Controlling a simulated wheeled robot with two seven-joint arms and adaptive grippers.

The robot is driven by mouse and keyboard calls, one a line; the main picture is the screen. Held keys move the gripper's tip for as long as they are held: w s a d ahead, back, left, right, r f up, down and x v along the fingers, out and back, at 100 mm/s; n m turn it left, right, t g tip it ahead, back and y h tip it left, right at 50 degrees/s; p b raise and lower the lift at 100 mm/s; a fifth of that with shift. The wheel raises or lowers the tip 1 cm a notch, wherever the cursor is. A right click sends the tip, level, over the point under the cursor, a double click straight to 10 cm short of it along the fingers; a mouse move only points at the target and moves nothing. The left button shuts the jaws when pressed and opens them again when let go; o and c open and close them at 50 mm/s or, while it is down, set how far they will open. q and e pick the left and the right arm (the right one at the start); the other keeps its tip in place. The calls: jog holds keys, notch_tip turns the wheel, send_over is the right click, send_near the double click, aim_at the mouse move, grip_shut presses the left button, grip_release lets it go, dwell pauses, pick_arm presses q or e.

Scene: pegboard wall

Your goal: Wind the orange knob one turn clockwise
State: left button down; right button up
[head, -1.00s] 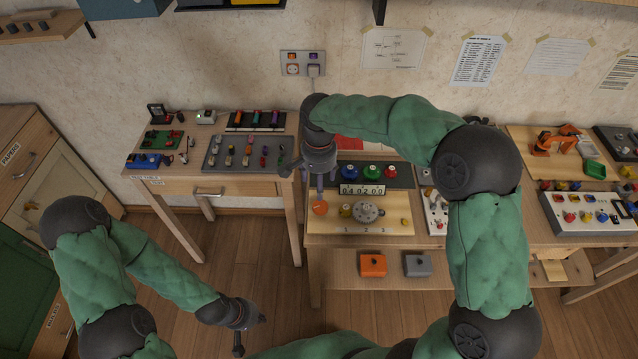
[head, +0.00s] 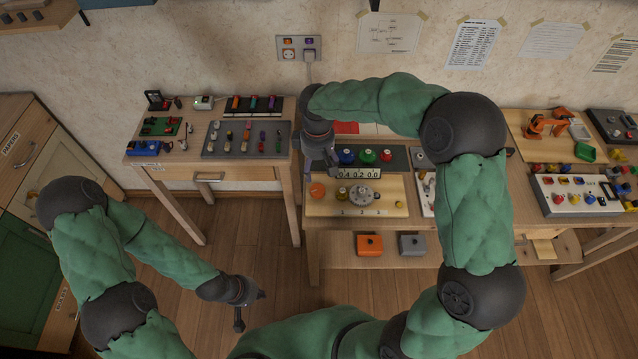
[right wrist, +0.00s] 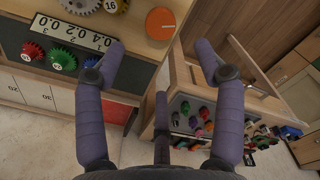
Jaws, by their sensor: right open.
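The orange knob (head: 317,190) is a round disc at the left end of a light wooden board on the middle bench. It also shows at the top of the right wrist view (right wrist: 160,22). My right gripper (head: 322,170) is open and empty, just behind the knob in the head view. In the right wrist view its spread fingers (right wrist: 160,60) stand apart from the knob and touch nothing there. My left gripper (head: 250,308) hangs low over the floor, away from the benches, with its fingers spread and nothing between them.
A yellow knob (head: 341,194) and a grey gear dial (head: 363,196) sit right of the orange knob. Behind are a number counter (head: 358,174) and blue, green and red knobs. A separate table (head: 165,172) with small parts stands left, across a gap.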

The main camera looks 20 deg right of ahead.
aim_at(319, 189)
jog(key=f+n, duration=0.5)
jog(key=f+n+b, duration=0.1)
jog(key=f+n, duration=0.3)
jog(key=f, duration=0.2)
jog(key=shift+d+n, duration=0.2)
jog(key=shift+n, duration=0.2)
jog(key=shift+c, duration=0.3)
jog(key=c, duration=1.1)
